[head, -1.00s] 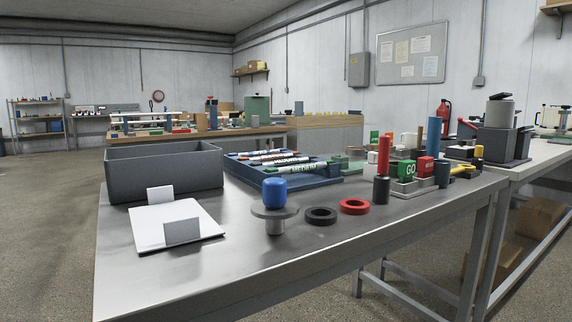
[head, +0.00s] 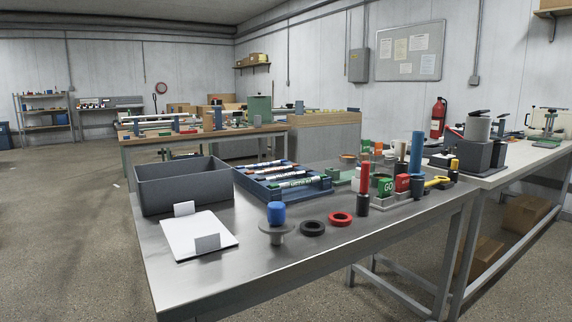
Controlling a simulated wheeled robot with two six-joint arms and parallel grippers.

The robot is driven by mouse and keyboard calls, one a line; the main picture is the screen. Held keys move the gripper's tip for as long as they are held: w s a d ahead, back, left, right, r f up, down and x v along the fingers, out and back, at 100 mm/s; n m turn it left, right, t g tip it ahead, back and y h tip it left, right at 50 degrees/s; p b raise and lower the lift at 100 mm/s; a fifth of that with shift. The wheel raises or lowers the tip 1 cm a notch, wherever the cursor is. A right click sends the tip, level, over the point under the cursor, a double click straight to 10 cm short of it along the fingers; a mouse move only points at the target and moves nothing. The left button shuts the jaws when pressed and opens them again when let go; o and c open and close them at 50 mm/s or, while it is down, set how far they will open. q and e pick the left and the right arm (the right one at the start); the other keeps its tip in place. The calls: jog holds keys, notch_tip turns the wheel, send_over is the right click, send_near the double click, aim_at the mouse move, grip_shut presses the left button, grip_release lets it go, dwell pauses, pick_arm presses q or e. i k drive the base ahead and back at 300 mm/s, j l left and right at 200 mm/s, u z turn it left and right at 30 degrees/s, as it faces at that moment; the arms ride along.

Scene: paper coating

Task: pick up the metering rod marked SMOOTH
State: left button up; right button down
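Several metering rods lie in a blue tray (head: 312,193) on the metal table. The front rod (head: 297,183) is white with a green end and dark lettering too small to read surely. Behind it lie a middle rod (head: 275,174) and a back rod (head: 262,164), with marks I cannot read. I cannot tell which rod is marked SMOOTH. Neither of my grippers shows in the head view.
A grey open bin (head: 182,187) stands left of the tray. A white pad (head: 190,240), a blue-topped stand (head: 277,215), a black ring (head: 312,228) and a red ring (head: 341,218) lie in front. Red and blue cylinders crowd the right. The table's front strip is clear.

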aim_at(284, 176)
jog(key=i+l, duration=0.1)
jog(key=l, duration=0.3)
jog(key=i+l, duration=0.1)
jog(key=l, duration=0.25)
jog(key=i+l, duration=0.1)
jog(key=l, duration=0.3)
jog(key=i+l, duration=0.1)
jog(key=l, duration=0.3)
jog(key=i+l, duration=0.1)
jog(key=l, duration=0.25)
jog(key=i+l, duration=0.1)
jog(key=l, duration=0.3)
jog(key=z, duration=0.05)
